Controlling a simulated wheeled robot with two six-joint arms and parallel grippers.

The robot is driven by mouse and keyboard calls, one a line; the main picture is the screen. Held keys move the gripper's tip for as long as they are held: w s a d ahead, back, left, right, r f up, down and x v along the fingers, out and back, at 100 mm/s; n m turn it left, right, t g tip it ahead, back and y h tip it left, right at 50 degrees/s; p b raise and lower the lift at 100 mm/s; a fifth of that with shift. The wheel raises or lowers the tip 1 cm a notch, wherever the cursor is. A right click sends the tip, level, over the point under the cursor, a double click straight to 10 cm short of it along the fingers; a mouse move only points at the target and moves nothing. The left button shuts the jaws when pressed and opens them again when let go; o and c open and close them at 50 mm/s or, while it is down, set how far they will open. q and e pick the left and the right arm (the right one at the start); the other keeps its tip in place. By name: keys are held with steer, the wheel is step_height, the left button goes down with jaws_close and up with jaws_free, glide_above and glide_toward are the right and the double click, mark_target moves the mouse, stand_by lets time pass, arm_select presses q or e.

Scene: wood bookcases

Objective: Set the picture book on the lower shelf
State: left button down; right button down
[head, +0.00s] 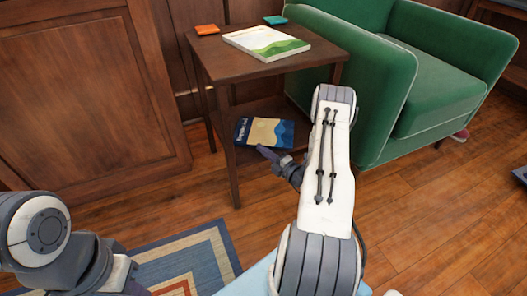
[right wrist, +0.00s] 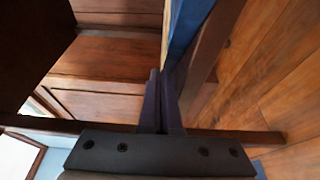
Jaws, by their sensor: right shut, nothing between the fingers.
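A blue book with a tan and blue cover (head: 265,132) lies flat on the lower shelf (head: 270,108) of the small dark wood side table. A thicker white book with a green and yellow cover (head: 266,42) lies on the table top. I cannot tell which is the picture book. My right gripper (head: 263,151) is shut and empty at the near edge of the lower shelf, close to the blue book. In the right wrist view its fingers (right wrist: 161,100) are together, beside the blue book's edge (right wrist: 187,28). My left gripper is out of view.
The table top (head: 217,60) also carries an orange square item (head: 207,29) and a teal one (head: 275,20). A green armchair (head: 400,80) stands close on the right, a wood cabinet (head: 85,90) on the left. A striped rug (head: 185,258) lies in front.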

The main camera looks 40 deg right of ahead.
steer(key=shift+w+d, duration=0.75)
steer(key=shift+w, duration=0.1)
steer(key=shift+s+a, duration=0.1)
steer(key=s+a+p, duration=0.1)
steer(key=s+p, duration=0.6)
steer(key=s, duration=0.6)
steer(key=shift+a, duration=0.2)
